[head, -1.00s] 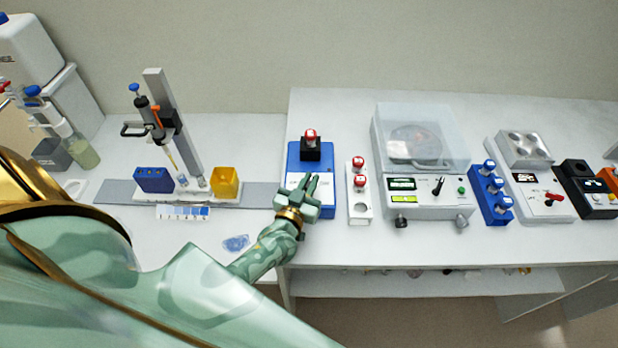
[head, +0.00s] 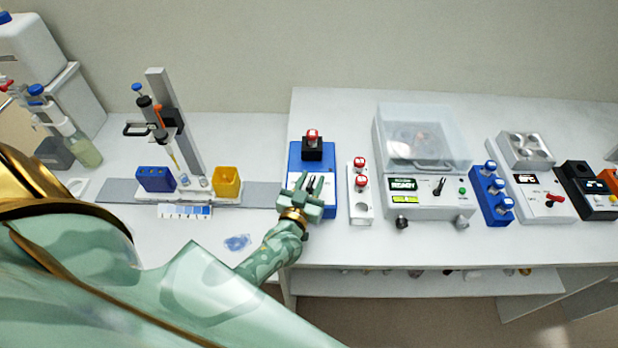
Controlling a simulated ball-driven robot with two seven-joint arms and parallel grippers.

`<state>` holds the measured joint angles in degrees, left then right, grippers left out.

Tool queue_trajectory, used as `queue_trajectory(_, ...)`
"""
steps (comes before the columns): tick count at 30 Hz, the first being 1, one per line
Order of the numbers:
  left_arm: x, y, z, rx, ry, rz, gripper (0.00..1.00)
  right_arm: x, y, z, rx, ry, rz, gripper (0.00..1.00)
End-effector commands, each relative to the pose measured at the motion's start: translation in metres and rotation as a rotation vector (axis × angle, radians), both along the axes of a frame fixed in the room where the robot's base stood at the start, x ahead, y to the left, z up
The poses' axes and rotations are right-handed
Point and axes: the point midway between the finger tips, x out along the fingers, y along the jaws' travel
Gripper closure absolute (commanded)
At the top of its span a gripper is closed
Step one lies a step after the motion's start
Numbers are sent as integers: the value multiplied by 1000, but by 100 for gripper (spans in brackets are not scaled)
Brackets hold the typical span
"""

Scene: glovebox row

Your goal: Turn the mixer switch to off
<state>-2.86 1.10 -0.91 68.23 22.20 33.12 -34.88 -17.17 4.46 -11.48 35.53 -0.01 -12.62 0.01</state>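The mixer (head: 326,158) is a blue box with a pale front panel and a black cup on top that holds a red-capped vial (head: 313,135). It stands at the left end of the raised bench. My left gripper (head: 309,183) is over the front panel, with its fingers spread apart. The dark switch lever (head: 311,184) shows between the fingertips. I cannot tell whether the fingers touch it. The gripper hides the lower part of the panel and any switch marks. My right gripper is not in view.
A white rack (head: 361,200) with red-capped vials stands close to the right. Beyond it are a centrifuge (head: 428,207) with a clear lid, a blue vial rack (head: 488,207) and a hotplate (head: 541,203). A pipette stand (head: 176,130) and a yellow box (head: 227,182) are on the left bench.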

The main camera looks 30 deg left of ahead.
Motion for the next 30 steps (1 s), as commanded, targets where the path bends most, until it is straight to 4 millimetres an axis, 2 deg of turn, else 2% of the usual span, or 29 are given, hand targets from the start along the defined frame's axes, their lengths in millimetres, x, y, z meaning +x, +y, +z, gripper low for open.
queue_trajectory(5,-16,-4,0,0,2,0,67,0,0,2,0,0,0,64)
queue_trajectory(8,-38,-9,-1,-1,5,0,67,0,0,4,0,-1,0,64)
queue_trajectory(15,-103,-24,-1,-1,4,0,67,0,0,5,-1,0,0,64)
queue_trajectory(21,-143,-33,-1,-1,3,0,67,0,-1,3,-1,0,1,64)
queue_trajectory(25,-155,-37,-1,0,1,0,67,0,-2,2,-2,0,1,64)
queue_trajectory(30,-159,-38,0,0,0,0,67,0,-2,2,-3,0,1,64)
